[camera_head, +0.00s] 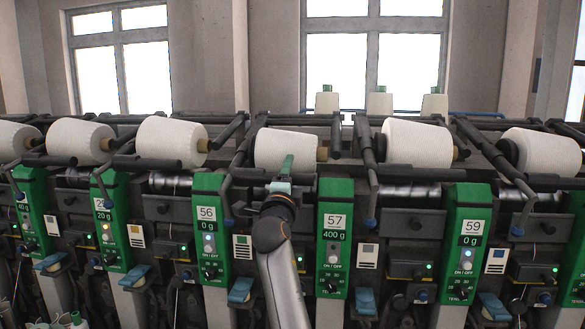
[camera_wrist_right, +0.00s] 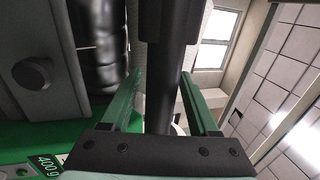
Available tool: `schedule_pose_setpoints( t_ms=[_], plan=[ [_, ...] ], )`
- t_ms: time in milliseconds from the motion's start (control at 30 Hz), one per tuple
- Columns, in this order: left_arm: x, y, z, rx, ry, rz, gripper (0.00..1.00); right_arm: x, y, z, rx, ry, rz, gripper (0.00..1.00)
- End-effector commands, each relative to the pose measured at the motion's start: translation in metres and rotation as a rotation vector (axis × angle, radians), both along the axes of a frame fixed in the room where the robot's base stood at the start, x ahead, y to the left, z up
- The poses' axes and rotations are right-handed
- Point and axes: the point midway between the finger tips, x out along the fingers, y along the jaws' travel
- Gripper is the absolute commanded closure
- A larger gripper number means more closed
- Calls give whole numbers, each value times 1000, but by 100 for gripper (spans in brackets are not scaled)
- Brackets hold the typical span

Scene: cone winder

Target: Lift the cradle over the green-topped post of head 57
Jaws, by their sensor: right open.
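The post of head 57 (camera_head: 335,222) is green and reads 57 and 400 g; its label also shows in the wrist view (camera_wrist_right: 47,163). Behind and to its left, a white yarn cone (camera_head: 284,149) sits in a dark cradle. A dark bar (camera_head: 246,173), apparently the cradle's handle, runs in front of the cone. My right gripper (camera_head: 286,166) is at this bar, left of the post's top. In the wrist view its green fingers (camera_wrist_right: 157,100) are open, one on each side of a dark bar (camera_wrist_right: 160,75). Whether they touch it I cannot tell. My left gripper is not in view.
The green posts of head 56 (camera_head: 209,230) and head 59 (camera_head: 467,245) stand on either side. Neighbouring cones (camera_head: 172,139) (camera_head: 417,143) sit in their own cradles, with dark arms reaching forward. My right arm covers part of the machine front between heads 56 and 57.

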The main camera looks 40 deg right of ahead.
Motion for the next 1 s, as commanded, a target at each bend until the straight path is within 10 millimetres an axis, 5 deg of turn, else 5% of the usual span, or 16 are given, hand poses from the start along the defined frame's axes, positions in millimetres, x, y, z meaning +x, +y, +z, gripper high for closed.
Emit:
schedule_pose_setpoints(
  t_ms=[533,1000],
  plan=[
    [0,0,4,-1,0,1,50,1,2,1,-1,1,-2,39],
    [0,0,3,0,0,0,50,1,2,2,0,2,-2,91]
  ],
)
